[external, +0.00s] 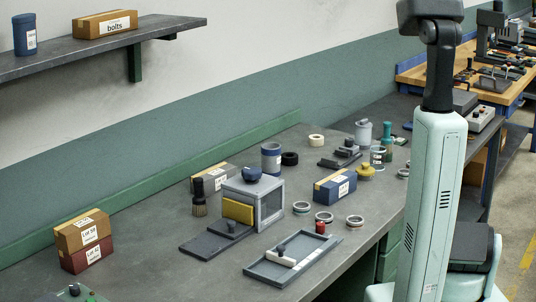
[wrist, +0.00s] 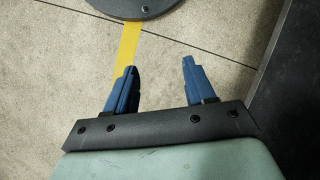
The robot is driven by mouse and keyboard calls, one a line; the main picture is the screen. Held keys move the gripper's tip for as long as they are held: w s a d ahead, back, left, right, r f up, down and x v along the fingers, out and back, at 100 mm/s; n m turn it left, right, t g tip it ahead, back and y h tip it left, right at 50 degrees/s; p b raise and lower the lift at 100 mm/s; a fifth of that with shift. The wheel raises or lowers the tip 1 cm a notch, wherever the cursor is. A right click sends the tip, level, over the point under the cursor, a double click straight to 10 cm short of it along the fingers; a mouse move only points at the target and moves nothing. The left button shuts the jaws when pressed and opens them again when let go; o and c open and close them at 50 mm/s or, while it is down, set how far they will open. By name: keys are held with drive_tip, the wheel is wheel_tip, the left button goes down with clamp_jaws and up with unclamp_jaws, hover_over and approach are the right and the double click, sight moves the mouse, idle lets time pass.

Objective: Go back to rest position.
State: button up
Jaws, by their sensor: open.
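My gripper (wrist: 162,80) shows in the wrist view with its two blue fingers spread apart and nothing between them. It points down over bare concrete floor with a yellow line. In the external view my pale green arm stands upright at the right, beside the workbench (external: 150,225); the gripper itself cannot be made out there. On the bench are a grey box-shaped machine with a yellow plate (external: 238,211), several rings (external: 302,207), and a grey tray (external: 262,268) with a white-and-dark handled piece (external: 282,256). My gripper is away from all of these.
Blue box (external: 335,187), brush (external: 199,205), blue canister (external: 271,158) and stacked cartons (external: 82,242) stand on the bench. A wall shelf (external: 100,43) hangs at upper left. In the wrist view, a dark edge (wrist: 295,100) lies right and a round dark base (wrist: 135,7) at top.

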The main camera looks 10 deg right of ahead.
drive_tip(key=s+a+r+n+g+h, duration=0.2)
drive_tip(key=s+a+r+n, duration=0.1)
drive_tip(key=s+a, duration=0.9)
drive_tip(key=shift+s+h, duration=0.4)
drive_tip(key=shift+s, duration=0.4)
